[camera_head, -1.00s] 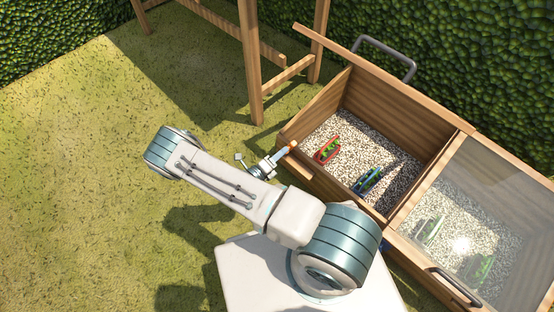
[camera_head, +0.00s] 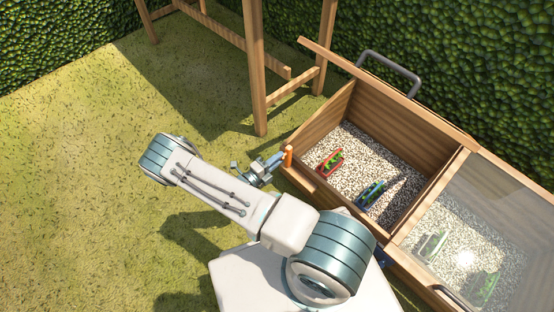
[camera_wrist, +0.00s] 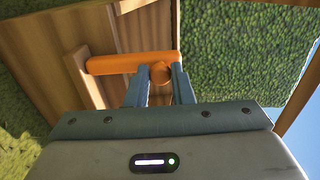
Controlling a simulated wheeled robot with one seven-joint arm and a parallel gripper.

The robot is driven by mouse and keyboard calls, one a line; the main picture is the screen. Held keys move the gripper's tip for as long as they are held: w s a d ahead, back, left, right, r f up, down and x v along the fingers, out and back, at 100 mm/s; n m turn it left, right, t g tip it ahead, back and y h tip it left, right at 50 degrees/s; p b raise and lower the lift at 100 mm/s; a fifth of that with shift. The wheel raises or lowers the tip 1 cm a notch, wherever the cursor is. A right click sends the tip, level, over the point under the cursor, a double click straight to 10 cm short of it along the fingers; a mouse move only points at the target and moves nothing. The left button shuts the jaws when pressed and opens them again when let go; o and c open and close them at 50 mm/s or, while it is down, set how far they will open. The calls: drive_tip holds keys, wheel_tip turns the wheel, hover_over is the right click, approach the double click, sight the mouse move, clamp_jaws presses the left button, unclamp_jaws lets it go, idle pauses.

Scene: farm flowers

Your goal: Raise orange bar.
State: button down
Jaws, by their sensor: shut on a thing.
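The orange bar (camera_head: 288,156) is at the left front corner of the wooden planter box (camera_head: 314,187). It looks short and near upright in the head view. The fingers hide part of the bar.
The planter's left compartment is open, with gravel, a red plant tray (camera_head: 330,163) and a blue plant tray (camera_head: 370,193). A glass lid (camera_head: 490,215) covers the right compartment. A wooden frame (camera_head: 258,70) stands behind the box. Grass is clear at left.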

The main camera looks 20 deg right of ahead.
drive_tip(key=shift+a, duration=0.1)
drive_tip(key=c, duration=1.3)
unclamp_jaws()
drive_tip(key=shift+o, duration=0.2)
drive_tip(key=p+v, duration=0.3)
drive_tip(key=v, duration=1)
drive_tip(key=shift+a, duration=0.4)
drive_tip(key=shift+s, duration=0.1)
drive_tip(key=d+r+m+g+y+p, duration=0.2)
drive_tip(key=r+m+g+y+p, duration=0.25)
drive_tip(key=r+m+p, duration=1.05)
drive_tip(key=d+r+m+g+y+p, duration=0.1)
drive_tip(key=r+m+g+y, duration=0.35)
drive_tip(key=r, duration=2.05)
drive_tip(key=s+d+r+m+t+y+p, duration=0.1)
drive_tip(key=s+r+m+y+p, duration=0.1)
drive_tip(key=s+r+m+p, duration=0.2)
drive_tip(key=s+d+r+m+t+y+p, duration=0.1)
drive_tip(key=s+r+m+p, duration=0.4)
drive_tip(key=r, duration=1.5)
drive_tip(key=s+d+r+m+t+y+p, duration=0.1)
drive_tip(key=s+r+m+t+y+p, duration=0.2)
drive_tip(key=r+m+p, duration=0.4)
wheel_tip(320, 180, up, 5)
drive_tip(key=s+m+y, duration=0.1)
drive_tip(key=m, duration=0.4)
drive_tip(key=shift+s+r+y+p, duration=0.15)
drive_tip(key=shift+s+y+p, duration=0.15)
drive_tip(key=shift+p, duration=0.1)
